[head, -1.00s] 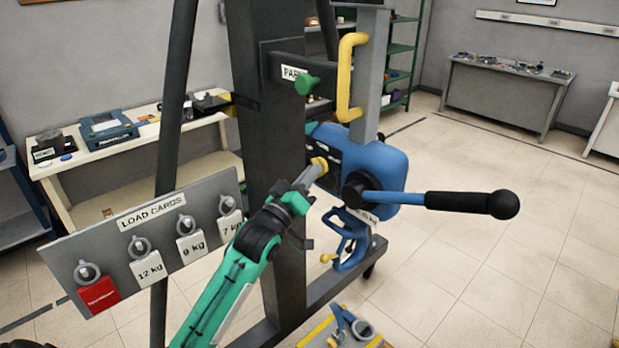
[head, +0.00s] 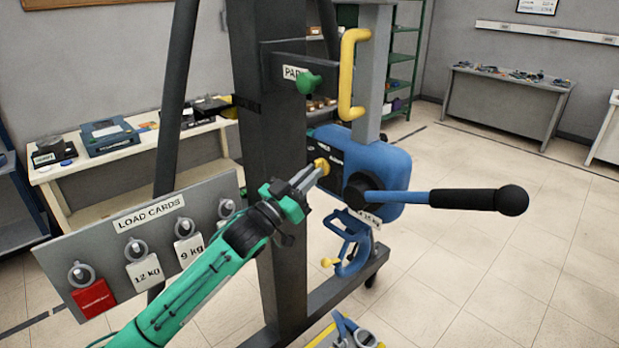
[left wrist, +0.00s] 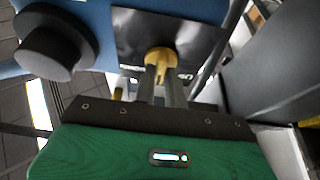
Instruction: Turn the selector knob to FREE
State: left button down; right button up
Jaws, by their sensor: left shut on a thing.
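The selector knob (head: 322,166) is small and yellow, on the dark panel at the left side of the blue hoist body (head: 385,170). My left gripper (head: 314,172) is shut on the knob. In the left wrist view the two fingers (left wrist: 163,82) reach the yellow knob (left wrist: 160,62), one on each side. The panel (left wrist: 180,35) carries lettering that is partly hidden by the fingers, so I cannot read the knob's setting. My right gripper is not in view.
A lever with a black grip (head: 470,199) juts right from the blue body. A blue hook (head: 352,250) hangs below it. The load cards board (head: 130,240) stands at the left, close to my left arm. A dark post (head: 275,130) stands behind the arm.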

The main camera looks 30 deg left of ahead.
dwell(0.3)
pick_arm(q)
jog(key=c, duration=1.5)
grip_release()
jog(key=shift+o, duration=0.2)
jog(key=shift+s, duration=0.1)
jog(key=b+v, duration=0.4)
jog(key=v, duration=0.9)
jog(key=shift+s+a+f+b, duration=0.15)
jog(key=shift+s+b, duration=0.1)
jog(key=shift+b, duration=0.05)
jog(key=shift+f, duration=0.1)
